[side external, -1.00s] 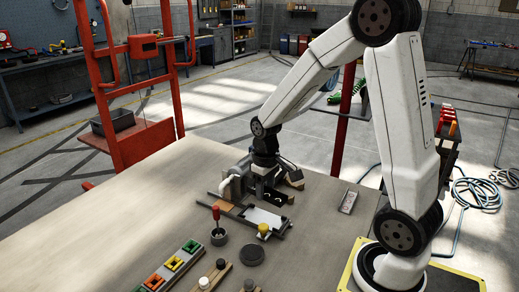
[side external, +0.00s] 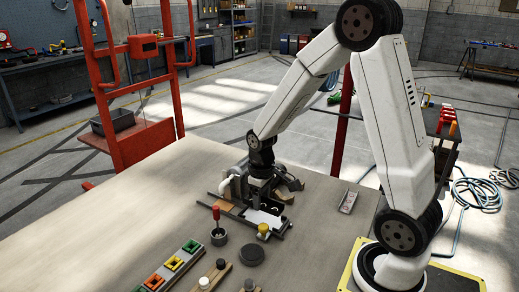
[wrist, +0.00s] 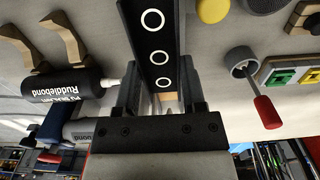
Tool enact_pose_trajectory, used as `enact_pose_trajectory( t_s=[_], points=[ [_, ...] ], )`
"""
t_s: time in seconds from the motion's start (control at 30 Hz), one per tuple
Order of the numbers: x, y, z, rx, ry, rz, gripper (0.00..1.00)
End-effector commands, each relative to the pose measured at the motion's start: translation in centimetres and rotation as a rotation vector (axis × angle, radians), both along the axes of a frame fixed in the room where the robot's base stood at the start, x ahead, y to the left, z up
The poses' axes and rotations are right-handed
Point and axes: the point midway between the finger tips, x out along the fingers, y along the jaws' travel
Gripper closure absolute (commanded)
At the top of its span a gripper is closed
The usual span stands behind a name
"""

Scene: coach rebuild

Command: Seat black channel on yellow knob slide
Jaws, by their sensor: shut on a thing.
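The black channel (wrist: 158,38), a dark bar with three white rings, is held between the two fingers of my gripper (wrist: 160,92) in the wrist view. In the side view my gripper (side external: 261,186) is low over the back of the slide fixture, and the channel there is mostly hidden against dark parts. The yellow knob (side external: 263,229) stands at the near end of the slide, beside a white plate (side external: 262,218). The knob (wrist: 213,10) also shows at the top of the wrist view, right of the channel and apart from it. I cannot tell whether the channel touches the slide.
A Ruddiebond cartridge (wrist: 68,85) lies by wooden cradles close to the gripper. A red-handled tool stands in a grey cup (side external: 219,237). A black disc (side external: 251,256) and a tray of coloured blocks (side external: 172,266) are nearer the front. The table's left part is clear.

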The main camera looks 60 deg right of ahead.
Motion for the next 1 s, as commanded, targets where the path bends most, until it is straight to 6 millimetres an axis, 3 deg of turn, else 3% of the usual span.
enact_pose_trajectory(
  t_s=[0.33,1.0],
  points=[
    [0.0,0.0,-1.9,0.000,0.001,0.000,1.00],
    [0.0,0.0,-2.0,0.000,0.000,0.000,1.00]
  ],
)
